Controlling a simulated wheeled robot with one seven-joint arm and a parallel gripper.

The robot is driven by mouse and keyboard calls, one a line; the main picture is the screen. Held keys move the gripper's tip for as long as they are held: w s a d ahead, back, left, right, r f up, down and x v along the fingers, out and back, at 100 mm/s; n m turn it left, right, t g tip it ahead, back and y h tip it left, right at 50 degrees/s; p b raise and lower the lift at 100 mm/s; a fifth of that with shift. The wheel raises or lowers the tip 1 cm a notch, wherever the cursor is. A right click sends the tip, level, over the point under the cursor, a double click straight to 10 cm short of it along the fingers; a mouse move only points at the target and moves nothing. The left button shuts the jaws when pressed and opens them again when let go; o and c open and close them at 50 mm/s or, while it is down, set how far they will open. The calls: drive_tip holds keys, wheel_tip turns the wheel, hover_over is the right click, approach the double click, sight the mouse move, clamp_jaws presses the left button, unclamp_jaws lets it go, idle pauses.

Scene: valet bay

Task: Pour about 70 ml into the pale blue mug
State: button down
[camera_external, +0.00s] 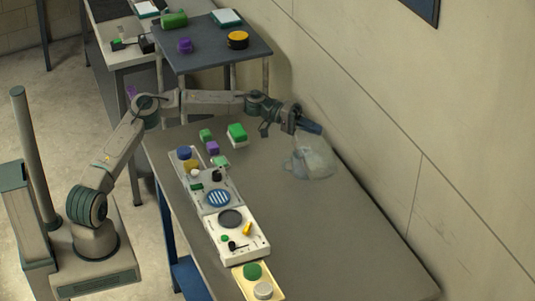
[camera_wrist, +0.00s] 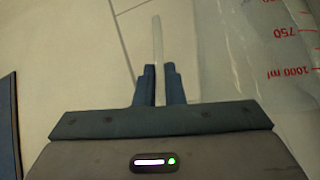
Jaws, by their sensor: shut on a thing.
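My gripper (camera_external: 312,127) is at the far right of the long table, near the wall. It is shut on the handle of a large clear jug (camera_external: 314,160). In the wrist view the fingers (camera_wrist: 158,85) close on the thin, see-through handle. The jug's wall (camera_wrist: 270,45) is at the right there, with red marks for 750 and 1000 ml. I cannot tell whether the jug touches the table or how much liquid it holds. I cannot make out a pale blue mug in either view.
The long grey table (camera_external: 345,235) is bare at its right and front. A row of pale panels (camera_external: 245,240) with buttons and discs runs along its left side. Green blocks (camera_external: 237,131) and a purple one (camera_external: 212,147) stand behind. A dark side table (camera_external: 205,55) is farther back.

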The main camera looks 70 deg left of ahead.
sight(319, 156)
drive_tip(key=shift+d, duration=0.35)
drive_tip(key=shift+a, duration=0.3)
drive_tip(key=shift+a+r, duration=0.1)
drive_tip(key=shift+d+r, duration=0.1)
drive_tip(key=shift+d, duration=0.2)
drive_tip(key=shift+m+g+y, duration=0.5)
drive_tip(key=shift+m+y, duration=0.3)
drive_tip(key=shift+y, duration=0.1)
drive_tip(key=d+f, duration=0.1)
drive_tip(key=d+f+b, duration=0.1)
drive_tip(key=d+f, duration=0.1)
drive_tip(key=d, duration=0.1)
drive_tip(key=shift+s+d+b, duration=0.1)
drive_tip(key=shift+s+b, duration=0.2)
drive_tip(key=shift+d+f+y, duration=0.1)
drive_tip(key=shift+f+y, duration=0.1)
drive_tip(key=shift+y, duration=0.1)
drive_tip(key=shift+d+f+m+y+b, duration=0.4)
drive_tip(key=shift+d+f+b, duration=0.05)
drive_tip(key=shift+d+f, duration=0.2)
